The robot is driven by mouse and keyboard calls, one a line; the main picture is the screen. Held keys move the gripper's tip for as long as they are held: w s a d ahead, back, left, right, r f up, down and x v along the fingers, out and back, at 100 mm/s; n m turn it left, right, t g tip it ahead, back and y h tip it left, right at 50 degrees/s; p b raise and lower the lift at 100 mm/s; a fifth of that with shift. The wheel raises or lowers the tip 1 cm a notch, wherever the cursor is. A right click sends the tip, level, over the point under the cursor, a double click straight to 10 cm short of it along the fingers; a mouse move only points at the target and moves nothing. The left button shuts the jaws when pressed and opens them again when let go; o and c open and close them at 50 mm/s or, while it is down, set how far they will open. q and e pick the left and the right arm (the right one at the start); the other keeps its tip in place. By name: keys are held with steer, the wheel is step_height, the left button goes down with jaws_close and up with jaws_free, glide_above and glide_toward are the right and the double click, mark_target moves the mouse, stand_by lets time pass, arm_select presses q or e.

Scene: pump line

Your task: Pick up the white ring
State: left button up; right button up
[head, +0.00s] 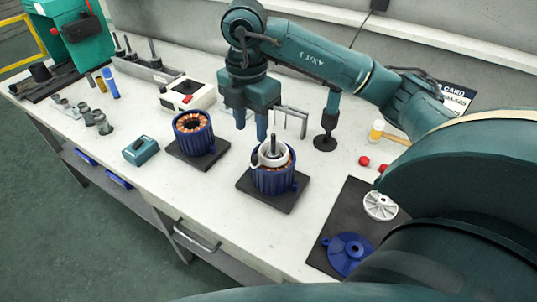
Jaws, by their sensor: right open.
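A white ring (258,155) sits on top of the right blue motor housing (272,182), around an upright grey shaft (273,145). The housing stands on a dark square plate (285,202). My right gripper (251,128) points down just behind and above the ring. Its two fingers are apart with nothing visible between them. It looks clear of the ring, though the exact gap is hard to judge. My left gripper is out of view.
A second blue housing with copper windings (193,138) stands to the left. A black mat (335,222) at right holds a white spoked wheel (380,205) and a blue cover (348,252). A black-based stand (325,142) and a grey bracket (291,112) are near my right gripper.

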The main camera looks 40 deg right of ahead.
mark_target(255, 156)
step_height(255, 156, down, 3)
steer(key=shift+f, duration=0.2)
steer(key=shift+d+f+p, duration=0.15)
steer(key=shift+f+p, duration=0.15)
steer(key=shift+f, duration=1.1)
steer(key=shift+d+f+p, duration=0.15)
steer(key=shift+f+p, duration=0.15)
steer(key=shift+f, duration=1.05)
jaws_close()
